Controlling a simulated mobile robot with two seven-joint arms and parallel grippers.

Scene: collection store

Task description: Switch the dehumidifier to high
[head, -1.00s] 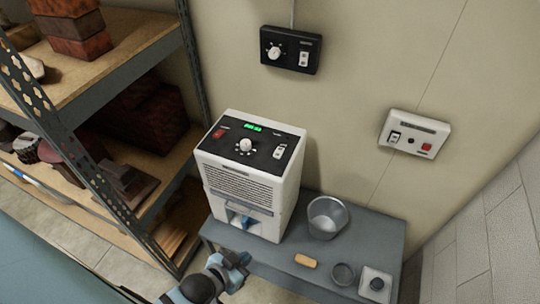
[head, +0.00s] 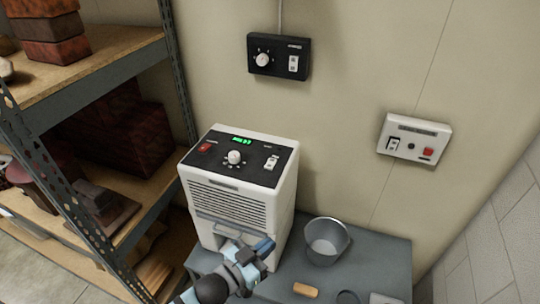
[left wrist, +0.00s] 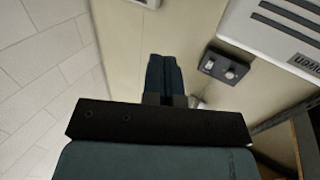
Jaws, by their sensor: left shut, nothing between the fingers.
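The dehumidifier (head: 240,205) is a white box on a grey bench (head: 384,262). Its black sloping top panel has a lit green display (head: 242,140), a red switch (head: 205,147) at left, a white round knob (head: 234,157) in the middle and a white rocker switch (head: 271,162) at right. The markings are too small to read. My left gripper (head: 264,247) is shut and empty, low before the dehumidifier's front and below the panel, covering part of its lower front. Its closed fingers also show in the left wrist view (left wrist: 164,78). My right gripper is not in view.
A black control box (head: 279,56) and a white switch box (head: 414,138) hang on the wall. A metal bucket (head: 326,240) and a tan block (head: 305,290) are on the bench. A loaded shelf rack (head: 84,220) stands close at left.

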